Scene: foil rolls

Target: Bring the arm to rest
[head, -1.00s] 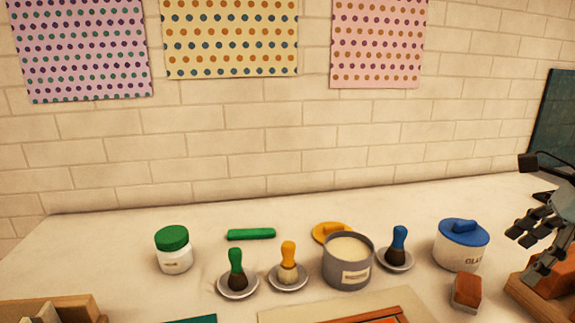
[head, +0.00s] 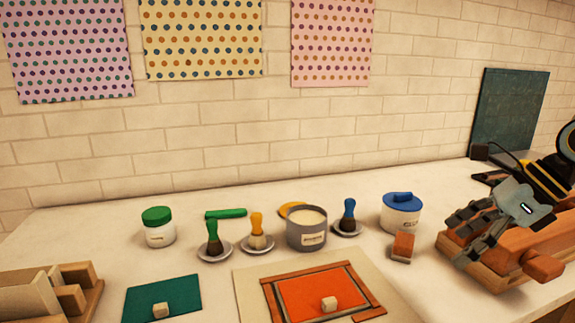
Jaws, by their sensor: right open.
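My right gripper (head: 466,238) is at the right of the head view, dark grey, with its fingers pointing left and spread apart. It is open and nothing shows between its fingers. It appears over or beside the left end of a wooden tray (head: 484,279) holding orange-brown blocks (head: 510,243); I cannot tell whether it touches them. My left gripper is not in view.
Left of the gripper are a small red-brown block (head: 403,246), a blue-lidded jar (head: 401,216), a grey tin (head: 307,232) and brushes on saucers. An orange panel (head: 318,291) lies in front. A dark board (head: 508,112) leans at the back right.

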